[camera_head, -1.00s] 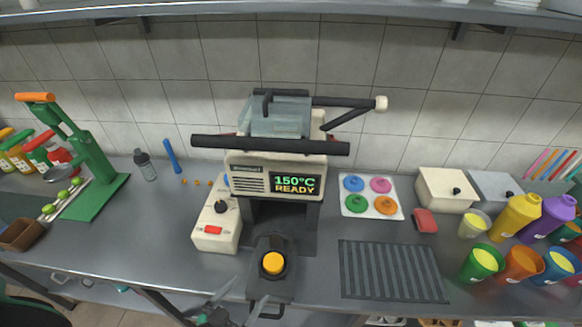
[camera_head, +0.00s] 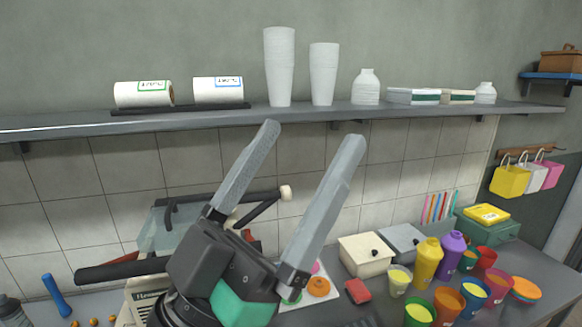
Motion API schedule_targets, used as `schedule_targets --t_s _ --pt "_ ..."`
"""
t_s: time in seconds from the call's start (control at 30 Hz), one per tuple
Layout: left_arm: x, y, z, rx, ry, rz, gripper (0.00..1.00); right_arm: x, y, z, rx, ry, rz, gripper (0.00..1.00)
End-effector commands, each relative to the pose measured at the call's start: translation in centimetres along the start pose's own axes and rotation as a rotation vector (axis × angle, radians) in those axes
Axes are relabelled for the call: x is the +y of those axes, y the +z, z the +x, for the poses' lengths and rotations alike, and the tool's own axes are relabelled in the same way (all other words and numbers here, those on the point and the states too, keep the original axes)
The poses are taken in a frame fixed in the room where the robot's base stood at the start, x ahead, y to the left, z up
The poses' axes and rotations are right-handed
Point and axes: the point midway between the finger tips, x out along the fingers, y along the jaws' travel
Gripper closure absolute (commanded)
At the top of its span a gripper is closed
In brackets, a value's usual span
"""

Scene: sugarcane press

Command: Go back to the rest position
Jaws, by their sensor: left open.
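My left gripper (camera_head: 312,152) fills the lower middle of the head view. Its two long grey fingers point up and are spread wide apart, with nothing between them. It is raised in front of the press (camera_head: 185,225), hiding much of it. Part of the press's dark bar and its white-tipped lever show around the gripper. My right gripper is outside the view.
A wall shelf (camera_head: 400,111) holds stacks of white cups (camera_head: 280,68), rolls and bottles. On the counter at right are white boxes (camera_head: 366,255), a yellow bottle (camera_head: 426,262), a purple bottle (camera_head: 451,248) and several colored cups. Bags (camera_head: 510,180) hang on the right wall.

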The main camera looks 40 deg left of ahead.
Motion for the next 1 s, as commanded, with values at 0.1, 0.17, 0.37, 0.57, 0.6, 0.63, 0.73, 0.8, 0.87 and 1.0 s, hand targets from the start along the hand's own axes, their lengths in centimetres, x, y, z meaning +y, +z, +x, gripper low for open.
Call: schedule_targets --t_s 0.1,0.17,0.37,0.57,0.6,0.63,0.73,0.8,0.87,1.0 --pt "0.2 -1.1 0.3 0.025 0.011 0.011 0.00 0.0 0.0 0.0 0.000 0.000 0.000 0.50" --pt "0.2 -1.0 0.3 0.024 0.011 0.010 0.00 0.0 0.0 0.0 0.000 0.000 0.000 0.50" --pt "0.2 -1.4 0.7 0.022 0.010 0.009 0.00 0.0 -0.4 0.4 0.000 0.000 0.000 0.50" --pt "0.2 -5.4 4.9 0.021 0.009 0.008 0.00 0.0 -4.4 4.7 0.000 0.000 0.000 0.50" --pt "0.2 -6.7 6.3 0.021 0.009 0.008 0.00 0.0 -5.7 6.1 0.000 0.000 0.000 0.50" --pt "0.2 -7.7 7.3 0.021 0.009 0.008 0.00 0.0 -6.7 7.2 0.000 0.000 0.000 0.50" --pt "0.3 -11.4 11.2 0.021 0.009 0.008 0.00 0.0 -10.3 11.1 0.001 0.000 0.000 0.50" --pt "0.3 -13.8 13.7 0.021 0.009 0.008 0.00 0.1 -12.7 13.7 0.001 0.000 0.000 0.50" --pt "0.4 -15.9 15.9 0.021 0.009 0.008 0.00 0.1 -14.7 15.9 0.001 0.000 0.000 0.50" --pt "0.4 -20.6 20.8 0.021 0.009 0.008 0.00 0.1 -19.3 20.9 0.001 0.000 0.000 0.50"
